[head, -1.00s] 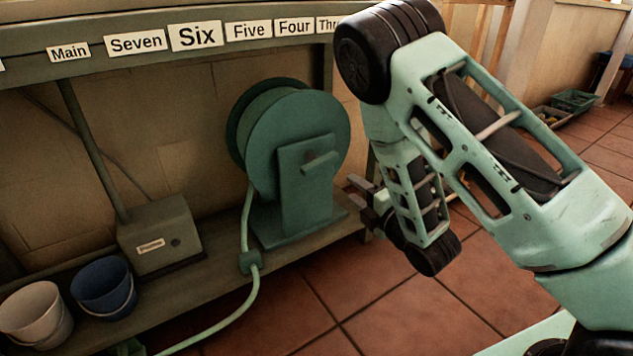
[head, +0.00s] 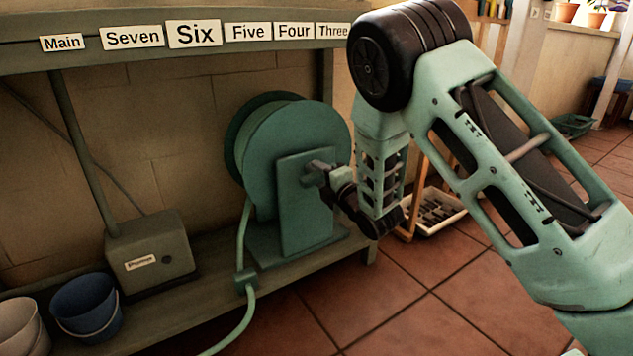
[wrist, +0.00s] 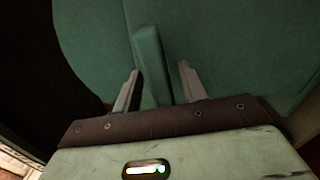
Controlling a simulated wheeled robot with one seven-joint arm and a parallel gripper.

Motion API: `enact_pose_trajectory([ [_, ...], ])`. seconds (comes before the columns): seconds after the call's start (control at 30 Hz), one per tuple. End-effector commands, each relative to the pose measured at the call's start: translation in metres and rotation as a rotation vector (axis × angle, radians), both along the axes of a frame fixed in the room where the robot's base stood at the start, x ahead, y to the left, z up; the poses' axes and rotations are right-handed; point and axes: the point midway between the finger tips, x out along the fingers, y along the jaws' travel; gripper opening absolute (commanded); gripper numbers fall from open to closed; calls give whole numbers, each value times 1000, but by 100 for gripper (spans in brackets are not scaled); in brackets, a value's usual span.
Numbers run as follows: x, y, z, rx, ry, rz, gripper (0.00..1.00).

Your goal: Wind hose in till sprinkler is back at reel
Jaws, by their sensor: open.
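The green hose reel (head: 270,150) stands on the low bench, with a flat upright stand (head: 300,220) at its front. A pale green hose (head: 242,230) drops from the drum through a small green block (head: 245,281) and runs off the bottom of the head view. My gripper (head: 312,173) is at the upper part of the stand and covers the spot where the crank knob was. In the wrist view my gripper (wrist: 162,90) is open, with a narrow green bar (wrist: 149,60) between its fingers. I cannot tell whether the fingers touch it. No sprinkler is visible.
A grey box (head: 150,255) with a pipe stands left of the reel. A blue bucket (head: 87,306) and a pale bucket (head: 20,325) are at lower left. Number signs line the upper rail. A white tray (head: 435,212) is behind my arm. The tiled floor at right front is clear.

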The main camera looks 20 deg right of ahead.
Motion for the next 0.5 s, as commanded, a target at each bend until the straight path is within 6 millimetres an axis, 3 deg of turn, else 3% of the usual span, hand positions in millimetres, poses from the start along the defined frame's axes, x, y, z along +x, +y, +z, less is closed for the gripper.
enact_pose_trajectory([
  [0.2, 19, 5, -1, 0, -1, 0, 42],
  [0.5, 21, 6, 0, 0, 1, -1, 42],
])
